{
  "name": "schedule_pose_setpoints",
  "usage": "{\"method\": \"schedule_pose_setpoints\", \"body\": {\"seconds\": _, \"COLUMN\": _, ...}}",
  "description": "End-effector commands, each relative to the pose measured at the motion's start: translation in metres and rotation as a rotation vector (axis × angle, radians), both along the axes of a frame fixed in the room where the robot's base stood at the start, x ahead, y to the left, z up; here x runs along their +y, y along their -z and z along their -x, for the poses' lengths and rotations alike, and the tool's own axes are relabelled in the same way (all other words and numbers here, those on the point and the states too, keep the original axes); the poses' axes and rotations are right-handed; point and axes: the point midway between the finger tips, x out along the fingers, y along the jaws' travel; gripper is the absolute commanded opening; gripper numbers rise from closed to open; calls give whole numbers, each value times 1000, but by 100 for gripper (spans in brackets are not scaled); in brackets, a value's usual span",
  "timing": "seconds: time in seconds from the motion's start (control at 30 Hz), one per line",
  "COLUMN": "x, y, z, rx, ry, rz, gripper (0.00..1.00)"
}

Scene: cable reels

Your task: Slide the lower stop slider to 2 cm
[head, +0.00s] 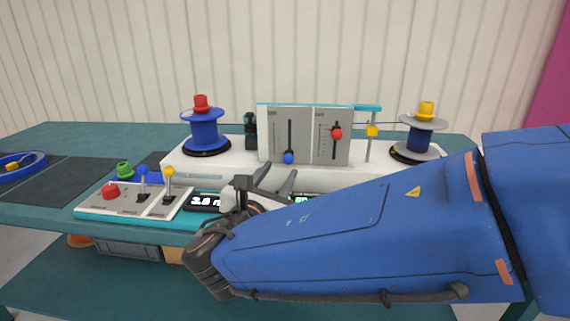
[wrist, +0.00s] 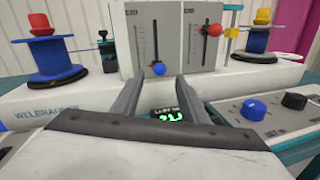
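A grey upright panel (head: 302,112) carries two vertical slider slots with scales. The left slot has a blue knob (head: 288,159) near its bottom end; it also shows in the wrist view (wrist: 158,69). The right slot has a red knob (head: 337,134) around mid-height, also in the wrist view (wrist: 213,30). The slider labels are too small to read, so I cannot tell by name which is the lower stop. My gripper (head: 276,179) is in front of the panel. In the wrist view its fingers (wrist: 159,82) are apart and empty, pointing towards the blue knob, which appears between the tips.
A blue reel (head: 205,132) stands left of the panel, and a grey-flanged reel (head: 421,133) stands right. A yellow block (head: 372,131) is on the cable by a post. A control box (head: 135,200) with levers lies front left. A knob box (wrist: 269,114) is at right.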

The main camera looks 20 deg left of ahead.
Motion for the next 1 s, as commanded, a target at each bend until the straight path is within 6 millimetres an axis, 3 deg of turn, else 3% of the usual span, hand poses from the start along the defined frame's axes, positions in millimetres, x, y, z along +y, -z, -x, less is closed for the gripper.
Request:
{"method": "schedule_pose_setpoints", "body": {"seconds": 0.2, "x": 1, "y": 0, "z": -34, "rx": 1, "ry": 3, "rz": -1, "gripper": 40}}
{"method": "schedule_pose_setpoints", "body": {"seconds": 0.4, "x": 2, "y": 0, "z": -52, "rx": 0, "ry": 1, "rz": 0, "gripper": 40}}
{"method": "schedule_pose_setpoints", "body": {"seconds": 0.8, "x": 2, "y": 0, "z": -57, "rx": 0, "ry": 0, "rz": -1, "gripper": 40}}
{"method": "schedule_pose_setpoints", "body": {"seconds": 1.0, "x": 2, "y": 0, "z": -57, "rx": 0, "ry": 0, "rz": -1, "gripper": 0}}
